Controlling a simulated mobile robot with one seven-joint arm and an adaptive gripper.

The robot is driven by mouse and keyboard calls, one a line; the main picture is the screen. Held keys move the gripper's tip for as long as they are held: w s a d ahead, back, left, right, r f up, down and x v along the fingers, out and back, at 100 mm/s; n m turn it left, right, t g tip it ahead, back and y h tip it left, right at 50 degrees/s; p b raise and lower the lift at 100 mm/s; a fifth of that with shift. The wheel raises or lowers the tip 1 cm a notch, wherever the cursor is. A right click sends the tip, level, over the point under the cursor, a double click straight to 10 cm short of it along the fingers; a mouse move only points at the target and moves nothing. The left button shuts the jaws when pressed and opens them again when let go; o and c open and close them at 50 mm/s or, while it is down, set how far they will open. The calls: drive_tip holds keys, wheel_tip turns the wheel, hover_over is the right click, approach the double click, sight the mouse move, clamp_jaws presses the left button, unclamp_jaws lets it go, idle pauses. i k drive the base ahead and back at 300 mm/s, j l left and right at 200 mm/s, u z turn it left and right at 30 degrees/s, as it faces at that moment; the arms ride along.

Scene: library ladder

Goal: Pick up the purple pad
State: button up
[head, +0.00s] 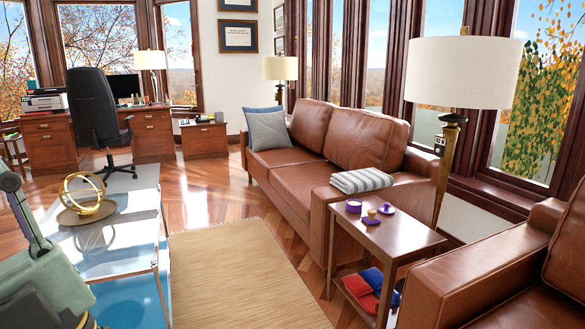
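Several small purple things sit on top of the dark wooden side table (408,239) between the sofa and the armchair. A flat purple piece (370,221), perhaps the purple pad, lies near the table's front left edge, with a small tan object (372,213) at it. A short round purple object (353,206) stands behind it to the left. A purple dish-like piece (387,209) with a pale top lies to the right. They are too small to tell which is the pad. Parts of my arm show at the lower left; my gripper's fingertips are not visible.
A glass coffee table (120,235) with a gold ring ornament (82,192) stands at left. Red and blue items (362,288) lie on the side table's lower shelf. A lamp (462,75) stands behind it. The woven rug (240,275) is clear.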

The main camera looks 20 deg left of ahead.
sight(371, 218)
drive_tip(key=i+j+z, duration=0.3)
drive_tip(key=i+j, duration=0.25)
drive_tip(key=i, duration=0.2)
drive_tip(key=i+j+z, duration=0.1)
drive_tip(key=i+j, duration=0.2)
drive_tip(key=i+j+z, duration=0.15)
drive_tip(key=i+j, duration=0.2)
drive_tip(key=i+j+z, duration=0.15)
drive_tip(key=i+j, duration=0.15)
drive_tip(key=i+j+z, duration=0.15)
drive_tip(key=i+j, duration=0.15)
drive_tip(key=j, duration=0.2)
drive_tip(key=i+j+z, duration=0.1)
drive_tip(key=i+j, duration=0.15)
drive_tip(key=j, duration=0.2)
drive_tip(key=i+j+z, duration=0.15)
drive_tip(key=j, duration=0.35)
drive_tip(key=i, duration=0.1)
